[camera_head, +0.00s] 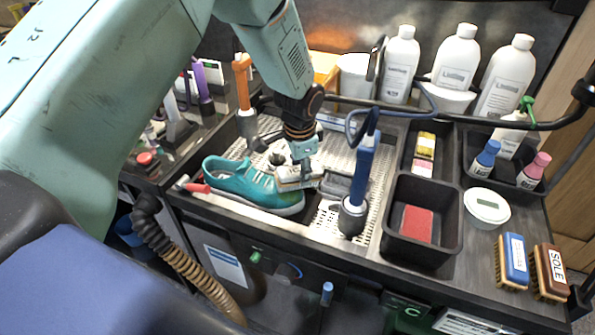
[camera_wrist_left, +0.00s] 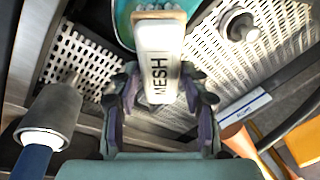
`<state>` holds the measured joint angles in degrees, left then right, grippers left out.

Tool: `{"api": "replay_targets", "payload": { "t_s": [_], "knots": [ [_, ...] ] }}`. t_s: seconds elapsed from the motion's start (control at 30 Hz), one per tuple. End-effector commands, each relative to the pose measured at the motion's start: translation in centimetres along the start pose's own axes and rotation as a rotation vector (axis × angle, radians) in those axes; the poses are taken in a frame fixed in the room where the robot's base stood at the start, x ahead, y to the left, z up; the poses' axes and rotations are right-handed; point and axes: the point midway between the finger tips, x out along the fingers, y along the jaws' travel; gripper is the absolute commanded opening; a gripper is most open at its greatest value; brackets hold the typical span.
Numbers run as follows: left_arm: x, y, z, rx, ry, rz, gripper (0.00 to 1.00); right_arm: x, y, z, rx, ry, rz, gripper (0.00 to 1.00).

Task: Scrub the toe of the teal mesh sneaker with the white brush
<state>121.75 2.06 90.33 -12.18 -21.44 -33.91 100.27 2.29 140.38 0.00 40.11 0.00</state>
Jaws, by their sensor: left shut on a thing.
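The teal mesh sneaker (camera_head: 252,186) lies on its sole on the perforated tray, with its toe toward the right in the head view. A teal part of it (camera_wrist_left: 124,28) shows at the top of the left wrist view. My left gripper (camera_head: 301,168) is shut on the white brush (camera_head: 296,180), at the sneaker's toe end. In the left wrist view the brush (camera_wrist_left: 158,60), marked MESH, lies between the fingers, its bristle end over the teal sneaker. I cannot tell whether the bristles touch the toe. My right gripper does not show.
A blue-handled tool (camera_head: 362,165) stands upright right of the brush, and an orange-handled one (camera_head: 243,85) behind the sneaker. A black bin (camera_head: 447,262) with a red sponge (camera_head: 416,223) and two more brushes (camera_head: 514,260) are at the right. White bottles (camera_head: 456,56) line the back.

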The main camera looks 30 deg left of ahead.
Motion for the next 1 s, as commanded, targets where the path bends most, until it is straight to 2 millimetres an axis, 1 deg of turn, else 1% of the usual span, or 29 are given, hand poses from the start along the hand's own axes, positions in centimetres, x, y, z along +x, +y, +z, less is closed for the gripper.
{"api": "replay_targets", "payload": {
  "t_s": [0.1,0.2,0.4,0.7,0.9,1.0],
  "knots": [
    [0.3,-0.6,-0.6,-0.001,0.001,-0.001,0.19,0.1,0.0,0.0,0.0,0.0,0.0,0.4],
    [0.3,-0.8,-0.7,-0.001,0.0,0.001,0.19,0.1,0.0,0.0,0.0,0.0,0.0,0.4],
    [0.6,-0.8,-0.6,0.0,0.0,0.001,0.19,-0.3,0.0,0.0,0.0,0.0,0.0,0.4],
    [0.3,0.9,0.9,0.001,-0.004,0.005,0.19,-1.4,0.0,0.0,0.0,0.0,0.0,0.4],
    [0.3,2.0,2.0,0.001,-0.007,0.006,0.2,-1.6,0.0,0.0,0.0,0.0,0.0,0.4],
    [0.3,2.2,2.2,0.001,-0.005,0.005,0.2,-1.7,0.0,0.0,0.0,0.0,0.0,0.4]
  ]
}}
